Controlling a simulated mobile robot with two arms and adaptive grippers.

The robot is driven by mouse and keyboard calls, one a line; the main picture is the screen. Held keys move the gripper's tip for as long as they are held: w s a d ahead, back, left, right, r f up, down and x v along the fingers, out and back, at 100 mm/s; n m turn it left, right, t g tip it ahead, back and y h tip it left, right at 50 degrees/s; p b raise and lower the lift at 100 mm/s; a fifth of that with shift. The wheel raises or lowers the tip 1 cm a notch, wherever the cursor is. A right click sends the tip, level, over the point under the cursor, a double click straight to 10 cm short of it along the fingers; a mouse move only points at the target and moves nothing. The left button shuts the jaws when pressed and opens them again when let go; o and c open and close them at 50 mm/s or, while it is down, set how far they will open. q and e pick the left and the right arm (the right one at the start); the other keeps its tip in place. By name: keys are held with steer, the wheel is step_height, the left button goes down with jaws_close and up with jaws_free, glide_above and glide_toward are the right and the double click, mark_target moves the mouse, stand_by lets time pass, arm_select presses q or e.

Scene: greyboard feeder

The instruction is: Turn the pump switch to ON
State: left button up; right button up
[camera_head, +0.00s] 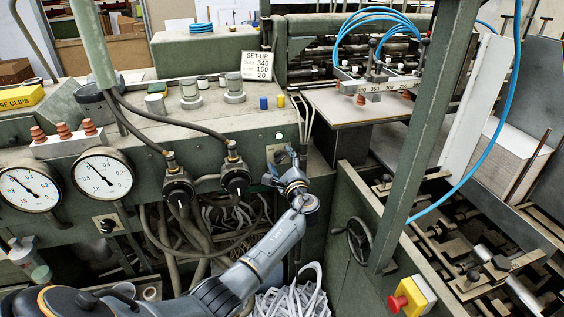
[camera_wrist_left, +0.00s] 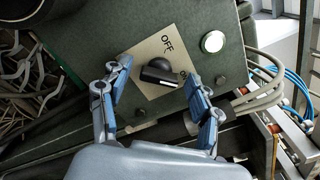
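The pump switch is a black rotary knob (camera_wrist_left: 160,72) on a beige plate (camera_wrist_left: 150,50) with the word OFF printed on it. In the head view the plate (camera_head: 277,152) shows on the green cabinet front, partly covered by my left gripper (camera_head: 290,172). In the left wrist view my left gripper (camera_wrist_left: 152,82) is open, with one finger on each side of the knob and clear gaps between. The right finger overlaps the plate's edge and partly covers what may be a second label. I cannot tell which mark the knob points to. My right gripper is out of view.
A lit white button (camera_wrist_left: 213,41) sits right of the plate. A handwheel (camera_head: 360,240), a slanted green post (camera_head: 420,150) and a red emergency button on a yellow box (camera_head: 410,297) stand to the right.

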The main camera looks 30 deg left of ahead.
arm_select(q)
steer(key=shift+s+d+f, duration=0.1)
steer(key=shift+s+d, duration=0.05)
steer(key=shift+d, duration=0.1)
steer(key=v, duration=1.1)
steer(key=shift+s, duration=0.2)
steer(key=shift+d, duration=0.1)
